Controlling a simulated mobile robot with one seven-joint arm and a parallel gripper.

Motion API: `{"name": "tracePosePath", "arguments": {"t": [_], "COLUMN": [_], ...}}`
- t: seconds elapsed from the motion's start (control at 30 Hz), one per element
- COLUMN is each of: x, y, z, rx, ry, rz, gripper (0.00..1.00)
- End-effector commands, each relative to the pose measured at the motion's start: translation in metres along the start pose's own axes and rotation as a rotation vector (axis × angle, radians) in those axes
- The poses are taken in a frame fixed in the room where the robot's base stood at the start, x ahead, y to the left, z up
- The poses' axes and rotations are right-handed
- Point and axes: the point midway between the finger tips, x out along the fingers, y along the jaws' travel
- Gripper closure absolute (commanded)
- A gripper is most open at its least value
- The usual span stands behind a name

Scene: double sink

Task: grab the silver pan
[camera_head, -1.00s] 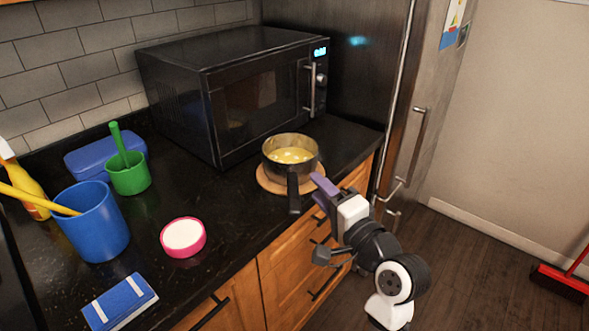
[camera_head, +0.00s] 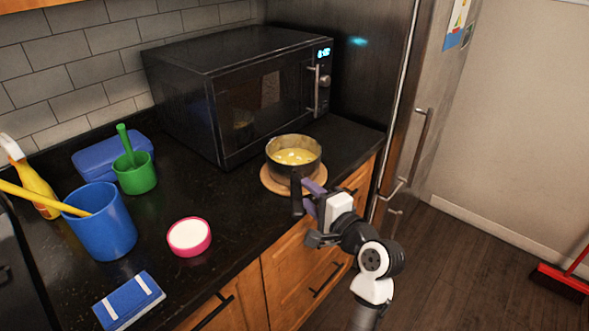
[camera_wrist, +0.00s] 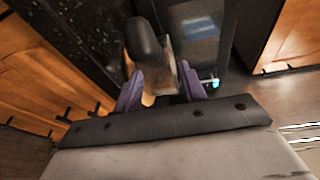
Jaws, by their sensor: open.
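The silver pan (camera_head: 294,153) stands on a round wooden board (camera_head: 270,184) on the dark counter, in front of the microwave. It holds something yellow with pale lumps. Its black handle (camera_head: 297,195) points toward the counter's front edge. My gripper (camera_head: 306,197) is open, with its purple fingers at the handle's end, by the counter edge. In the wrist view the dark handle (camera_wrist: 142,40) reaches down toward the space between the two purple fingers (camera_wrist: 160,88). I cannot tell whether the fingers touch it.
A black microwave (camera_head: 250,90) stands behind the pan, with the fridge (camera_head: 405,120) to the right. Wooden drawers (camera_head: 290,270) lie below the counter.

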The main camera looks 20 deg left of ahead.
Motion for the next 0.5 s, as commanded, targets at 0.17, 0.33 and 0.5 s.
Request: {"name": "tracePosePath", "arguments": {"t": [0.17, 0.33, 0.5], "x": [0.028, 0.037, 0.037], "y": [-0.003, -0.001, -0.001], "z": [0.001, 0.0, 0.0], "rx": [0.001, 0.0, 0.0], "ry": [-0.004, -0.001, 0.0], "rz": [0.0, 0.0, 0.0], "gripper": [0.59, 0.59, 0.59]}}
